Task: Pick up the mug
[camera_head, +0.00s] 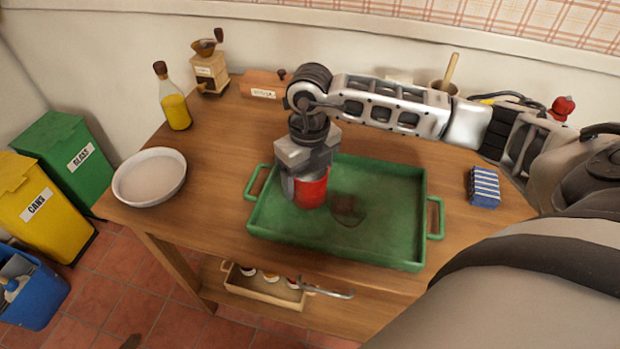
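A red mug (311,192) is in the left part of the green tray (390,252) on the wooden table. My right gripper (306,182) is directly over the mug, pointing down, with a finger beside the mug's left side. The gripper body hides the mug's rim and upper part. I cannot tell whether the fingers are closed on it, or whether the mug rests on the tray floor. A dark round patch (348,209) shows on the tray just right of the mug. My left gripper is not in view.
A white bowl (150,178) stands at the table's left edge, with an oil bottle (175,104) behind it. A coffee grinder (209,70) and a wooden box (262,84) stand at the back. A blue striped block (484,187) lies right of the tray.

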